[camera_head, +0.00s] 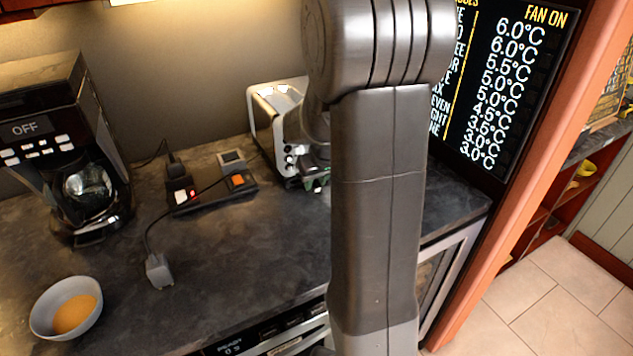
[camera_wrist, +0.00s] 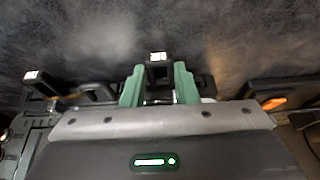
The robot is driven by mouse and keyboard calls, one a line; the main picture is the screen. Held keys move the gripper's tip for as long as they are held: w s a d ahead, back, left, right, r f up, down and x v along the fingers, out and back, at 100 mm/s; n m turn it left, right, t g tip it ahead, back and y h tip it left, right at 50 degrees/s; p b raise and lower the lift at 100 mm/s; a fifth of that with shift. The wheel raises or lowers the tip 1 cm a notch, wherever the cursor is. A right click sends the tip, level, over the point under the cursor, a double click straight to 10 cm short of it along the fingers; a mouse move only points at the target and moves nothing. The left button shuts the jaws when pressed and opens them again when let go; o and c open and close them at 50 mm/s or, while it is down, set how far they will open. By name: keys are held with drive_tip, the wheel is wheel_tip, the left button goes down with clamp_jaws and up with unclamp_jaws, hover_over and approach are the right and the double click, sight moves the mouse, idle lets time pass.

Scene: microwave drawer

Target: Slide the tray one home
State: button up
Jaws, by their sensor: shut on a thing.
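My gripper shows in the wrist view (camera_wrist: 158,75) with two green fingers closed on a small dark piece (camera_wrist: 158,58) with a pale mark on it. I cannot tell whether this piece belongs to tray one. In the head view a bit of green finger (camera_head: 318,185) shows low beside the front of the silver toaster (camera_head: 276,125). My own arm hides most of the gripper and the toaster's right part there. No tray is clearly recognizable in either view.
A black coffee maker (camera_head: 70,150) stands at the left. A switch box (camera_head: 215,195) with cables lies left of the toaster, and a grey plug (camera_head: 158,271) lies nearer. A bowl (camera_head: 45,300) sits front left. The dark counter (camera_head: 225,270) between is clear.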

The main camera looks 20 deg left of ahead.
drive_tip(key=o, duration=1.1)
drive_tip(key=shift+r+p, duration=0.35)
drive_tip(key=shift+r, duration=0.1)
drive_tip(key=p+v, duration=0.4)
drive_tip(key=v, duration=0.3)
drive_tip(key=shift+s+d+f, duration=0.1)
drive_tip(key=shift+d+f, duration=0.05)
